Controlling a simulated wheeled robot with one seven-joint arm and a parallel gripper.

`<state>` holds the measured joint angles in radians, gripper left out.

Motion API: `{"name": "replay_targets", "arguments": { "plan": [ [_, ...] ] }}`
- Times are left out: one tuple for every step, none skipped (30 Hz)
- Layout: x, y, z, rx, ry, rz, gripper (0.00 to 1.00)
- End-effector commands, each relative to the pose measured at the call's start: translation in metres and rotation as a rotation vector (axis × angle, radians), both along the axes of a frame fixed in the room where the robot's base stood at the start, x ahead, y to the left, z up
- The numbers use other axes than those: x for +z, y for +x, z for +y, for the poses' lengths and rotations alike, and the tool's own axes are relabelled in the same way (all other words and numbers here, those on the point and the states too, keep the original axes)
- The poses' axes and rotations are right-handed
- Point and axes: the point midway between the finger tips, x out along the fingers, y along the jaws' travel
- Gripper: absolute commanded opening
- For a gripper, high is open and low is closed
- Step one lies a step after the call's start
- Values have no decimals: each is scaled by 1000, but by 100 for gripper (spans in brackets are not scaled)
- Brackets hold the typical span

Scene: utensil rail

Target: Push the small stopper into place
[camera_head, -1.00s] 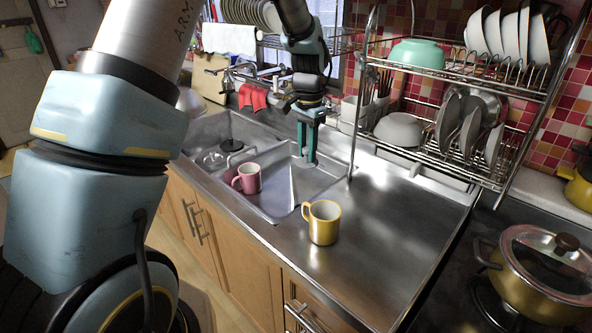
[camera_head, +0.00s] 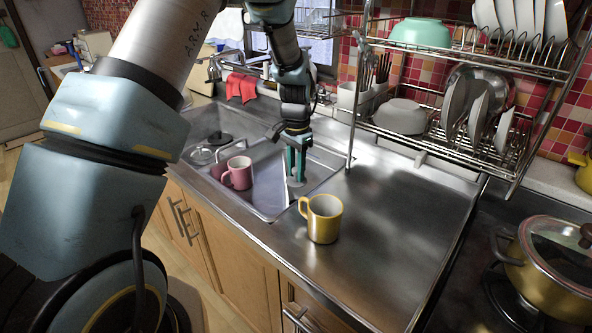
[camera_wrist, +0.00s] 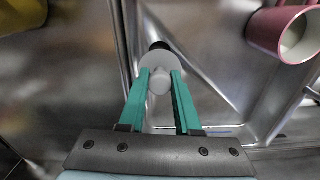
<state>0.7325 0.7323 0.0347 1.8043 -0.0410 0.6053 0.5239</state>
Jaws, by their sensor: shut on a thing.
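The small stopper (camera_wrist: 149,62) is a pale grey disc with a round knob. In the wrist view the two green fingers of my gripper (camera_wrist: 160,84) are closed on its knob. A small dark patch (camera_wrist: 160,46) shows just beyond the disc; I cannot tell whether it is a hole. In the head view my gripper (camera_head: 296,166) points down at the right side of the sink basin (camera_head: 262,200), with the pale stopper (camera_head: 296,183) at its fingertips. Whether the stopper touches the metal below is unclear.
A pink mug (camera_head: 238,173) stands in the sink, left of my gripper; it also shows in the wrist view (camera_wrist: 268,30). A yellow mug (camera_head: 323,220) stands on the counter close by. A dish rack (camera_head: 445,150) rises at the right.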

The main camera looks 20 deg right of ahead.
Motion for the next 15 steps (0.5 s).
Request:
{"name": "replay_targets", "arguments": {
  "plan": [
    [0, 0, 0, 0, 0, 0, 0],
    [0, 0, 0, 0, 0, 0, 0],
    [1, 0, 1, 1, 0, 0, 0],
    [1, 0, 1, 1, 0, 0, 0],
    [0, 0, 1, 1, 0, 0, 0],
    [-2, 0, 1, 0, 0, 0, 0],
    [-3, 0, 1, 0, 0, 0, 0],
    [-5, 0, 1, 0, 0, 0, 0],
    [-7, 0, 1, 0, 0, 0, 0],
    [-9, 0, 1, 0, 0, 0, 0],
    [-11, 0, 1, 0, 0, 0, 0],
    [-14, 0, 1, 0, 0, 0, 0],
    [-16, 0, 1, 0, 0, 0, 0],
    [-19, 0, 1, 0, 0, 0, 0],
    [-23, 0, 1, 0, 1, 0, 0]
  ]
}}
